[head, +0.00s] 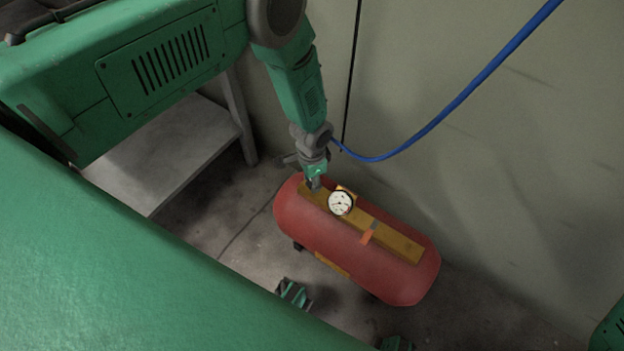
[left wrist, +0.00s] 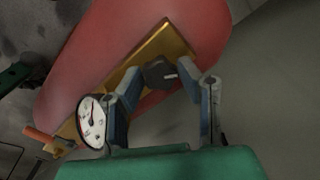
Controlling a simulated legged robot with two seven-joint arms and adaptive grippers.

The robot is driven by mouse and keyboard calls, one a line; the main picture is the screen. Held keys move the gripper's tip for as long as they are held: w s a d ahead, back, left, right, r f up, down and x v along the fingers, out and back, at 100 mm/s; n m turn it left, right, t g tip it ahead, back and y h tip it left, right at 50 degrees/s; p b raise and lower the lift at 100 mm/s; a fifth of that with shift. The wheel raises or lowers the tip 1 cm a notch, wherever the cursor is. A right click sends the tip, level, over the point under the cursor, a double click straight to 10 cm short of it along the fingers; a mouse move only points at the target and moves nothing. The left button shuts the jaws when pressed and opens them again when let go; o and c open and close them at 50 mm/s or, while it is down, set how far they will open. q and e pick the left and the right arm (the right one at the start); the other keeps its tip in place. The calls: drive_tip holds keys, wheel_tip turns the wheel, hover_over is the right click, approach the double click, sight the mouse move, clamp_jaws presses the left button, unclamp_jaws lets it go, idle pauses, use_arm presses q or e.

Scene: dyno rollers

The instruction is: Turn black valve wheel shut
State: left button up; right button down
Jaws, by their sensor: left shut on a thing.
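The black valve wheel (left wrist: 157,73) sits near one end of the brass-coloured plate on top of the red tank. My left gripper (left wrist: 160,76) reaches down onto it, with one finger on each side, and is shut on it. In the head view my left gripper (head: 314,185) is at the tank's left end, just left of the gauge, and hides the wheel. How far the wheel is turned cannot be told. My right gripper is not in view.
The red tank (head: 357,266) lies on the floor by a wall. Its plate (head: 403,246) carries a white dial gauge (head: 341,202) and an orange lever (head: 367,237). A blue hose (head: 440,115) hangs in front of the wall. A grey platform (head: 175,150) stands at left.

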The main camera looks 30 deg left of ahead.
use_arm(q)
drive_tip(key=m, duration=0.5)
drive_tip(key=shift+m, duration=0.3)
drive_tip(key=m, duration=0.5)
drive_tip(key=shift+w+m+b, duration=0.1)
drive_tip(key=shift+m+b, duration=0.3)
drive_tip(key=shift+m, duration=0.3)
drive_tip(key=o, duration=1.1)
drive_tip(key=shift+o, duration=0.2)
wheel_tip(320, 180, up, 12)
